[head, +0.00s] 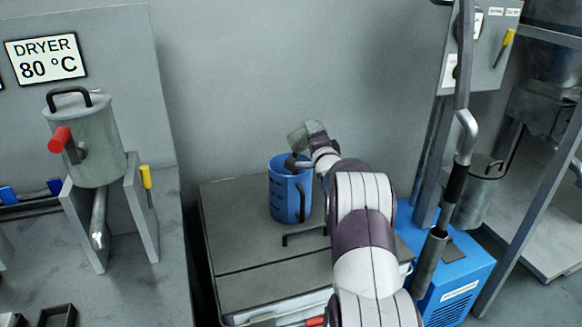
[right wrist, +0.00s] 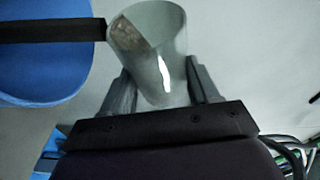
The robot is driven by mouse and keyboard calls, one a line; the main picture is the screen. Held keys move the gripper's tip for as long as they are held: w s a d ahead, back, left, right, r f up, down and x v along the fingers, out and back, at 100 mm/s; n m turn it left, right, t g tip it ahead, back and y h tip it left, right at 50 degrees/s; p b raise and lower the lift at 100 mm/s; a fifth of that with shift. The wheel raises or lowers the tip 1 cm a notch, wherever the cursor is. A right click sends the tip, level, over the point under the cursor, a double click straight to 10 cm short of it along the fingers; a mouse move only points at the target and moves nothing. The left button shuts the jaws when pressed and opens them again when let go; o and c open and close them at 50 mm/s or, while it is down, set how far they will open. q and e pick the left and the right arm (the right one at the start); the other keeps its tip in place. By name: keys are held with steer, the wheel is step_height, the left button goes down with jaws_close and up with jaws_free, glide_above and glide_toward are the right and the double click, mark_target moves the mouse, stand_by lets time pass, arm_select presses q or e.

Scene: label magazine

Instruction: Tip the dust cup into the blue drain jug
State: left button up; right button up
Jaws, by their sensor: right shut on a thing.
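The dust cup (head: 308,136) is a clear grey cup, held tilted above the right side of the blue drain jug (head: 283,198). My right gripper (head: 318,152) is shut on the cup. In the right wrist view the dust cup (right wrist: 160,65) sits between the two fingers, with brownish dust seen inside near its upper left. The blue drain jug (right wrist: 40,70) is at the left there, apart from the cup in that picture. The jug stands upright on a grey cart top. Whether any dust is falling cannot be told. My left gripper is not in view.
The grey cart top (head: 245,245) has a black handle and free room in front of the jug. A dryer hopper (head: 90,145) with a red knob stands at the left. A blue box unit (head: 455,280) and a metal pipe (head: 455,185) are at the right.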

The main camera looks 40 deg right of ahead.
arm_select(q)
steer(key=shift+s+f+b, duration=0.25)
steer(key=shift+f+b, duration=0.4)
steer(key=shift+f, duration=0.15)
arm_select(e)
steer(key=shift+a+f+n, duration=0.1)
steer(key=shift+f+n, duration=0.1)
steer(key=shift+n, duration=0.2)
